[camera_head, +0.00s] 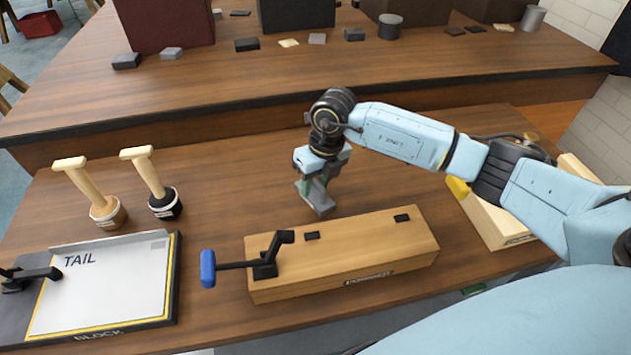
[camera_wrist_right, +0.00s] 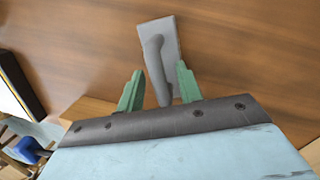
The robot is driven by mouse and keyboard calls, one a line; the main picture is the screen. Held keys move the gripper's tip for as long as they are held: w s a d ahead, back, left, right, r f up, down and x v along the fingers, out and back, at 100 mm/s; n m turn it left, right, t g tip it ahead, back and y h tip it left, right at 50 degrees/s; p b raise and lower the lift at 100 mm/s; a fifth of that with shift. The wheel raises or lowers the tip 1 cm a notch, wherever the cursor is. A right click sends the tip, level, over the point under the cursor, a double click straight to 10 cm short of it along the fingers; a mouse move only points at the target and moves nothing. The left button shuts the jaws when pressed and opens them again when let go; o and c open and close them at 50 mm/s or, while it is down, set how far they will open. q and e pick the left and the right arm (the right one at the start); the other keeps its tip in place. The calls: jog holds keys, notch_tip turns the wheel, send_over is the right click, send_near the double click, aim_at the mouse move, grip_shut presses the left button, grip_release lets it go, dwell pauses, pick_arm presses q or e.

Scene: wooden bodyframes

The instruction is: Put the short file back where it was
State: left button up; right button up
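A grey flat tool with a raised handle, which I take to be the short file (camera_head: 319,200), is on or just above the brown table behind the long wooden box. In the right wrist view the short file (camera_wrist_right: 171,33) shows its flat plate and its handle. My right gripper (camera_head: 312,180) points down over it. In the wrist view the green fingers of my right gripper (camera_wrist_right: 160,70) stand on either side of the handle, with a small gap on each side. My left gripper is not in view.
A long wooden box (camera_head: 350,250) with a blue-handled clamp (camera_head: 208,268) lies in front. A board marked TAIL (camera_head: 100,290) and two wooden-handled tools (camera_head: 100,195) (camera_head: 152,180) are at left. Another wooden block (camera_head: 490,220) is at right. A raised shelf (camera_head: 250,85) crosses behind.

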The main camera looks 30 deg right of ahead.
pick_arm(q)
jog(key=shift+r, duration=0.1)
pick_arm(e)
jog(key=shift+r, duration=0.15)
